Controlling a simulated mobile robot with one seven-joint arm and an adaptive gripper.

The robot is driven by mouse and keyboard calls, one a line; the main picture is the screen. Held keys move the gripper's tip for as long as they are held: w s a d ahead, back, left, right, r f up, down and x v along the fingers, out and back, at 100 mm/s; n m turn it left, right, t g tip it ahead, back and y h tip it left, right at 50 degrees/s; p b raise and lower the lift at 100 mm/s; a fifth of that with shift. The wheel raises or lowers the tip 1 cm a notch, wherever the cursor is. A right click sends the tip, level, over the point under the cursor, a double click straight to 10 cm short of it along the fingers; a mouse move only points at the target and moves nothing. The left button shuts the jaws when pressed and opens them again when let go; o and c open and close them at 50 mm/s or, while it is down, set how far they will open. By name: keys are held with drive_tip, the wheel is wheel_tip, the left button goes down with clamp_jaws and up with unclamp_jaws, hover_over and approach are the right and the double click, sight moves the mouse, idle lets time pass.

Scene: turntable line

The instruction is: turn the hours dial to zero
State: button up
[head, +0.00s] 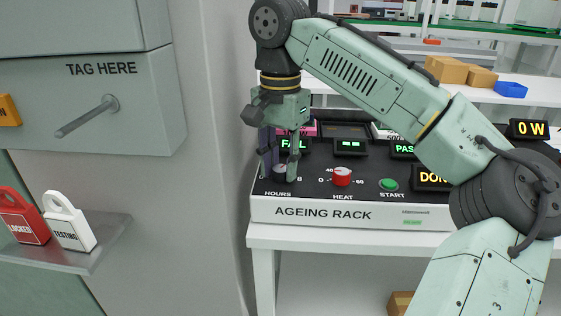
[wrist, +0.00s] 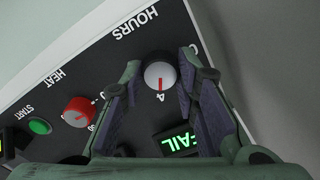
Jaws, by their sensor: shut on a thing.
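The hours dial (wrist: 159,73) is a round knob with a dark side and a pale top, set in the black panel of the ageing rack (head: 323,213). In the wrist view its red pointer line lies toward the printed 4. The HOURS label is beside it. My gripper (wrist: 160,66) has one finger on each side of the dial and is shut on it. In the head view my gripper (head: 279,171) points down at the panel's left end. The fingers partly hide the dial (head: 280,171) there, and the zero mark is not clearly readable.
The red heat dial (head: 342,176) and green start button (head: 389,184) are to the right on the same panel. A lit FAIL display (wrist: 181,143) is close by the fingers. A grey wall (head: 215,130) stands just left of the rack.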

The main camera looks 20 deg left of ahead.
drive_tip(key=shift+r+n+p, duration=0.15)
drive_tip(key=shift+n+p, duration=0.15)
drive_tip(key=shift+p, duration=0.2)
drive_tip(key=n+p, duration=0.1)
drive_tip(key=p, duration=0.2)
drive_tip(key=n+p, duration=0.2)
drive_tip(key=p, duration=0.1)
drive_tip(key=shift+r+n, duration=0.3)
drive_tip(key=n+p, duration=0.4)
drive_tip(key=p, duration=0.2)
drive_tip(key=shift+p, duration=0.35)
drive_tip(key=n+p, duration=0.4)
drive_tip(key=shift+f, duration=0.15)
drive_tip(key=n+p, duration=0.1)
drive_tip(key=n, duration=0.1)
drive_tip(key=shift+f+n+p, duration=0.1)
drive_tip(key=shift+n+p, duration=0.25)
drive_tip(key=shift+n, duration=0.05)
drive_tip(key=n, duration=0.2)
drive_tip(key=shift+f+n, duration=0.15)
drive_tip(key=shift+n, duration=0.25)
drive_tip(key=n, duration=0.6)
drive_tip(key=o, duration=1.2)
drive_tip(key=shift+c, duration=0.2)
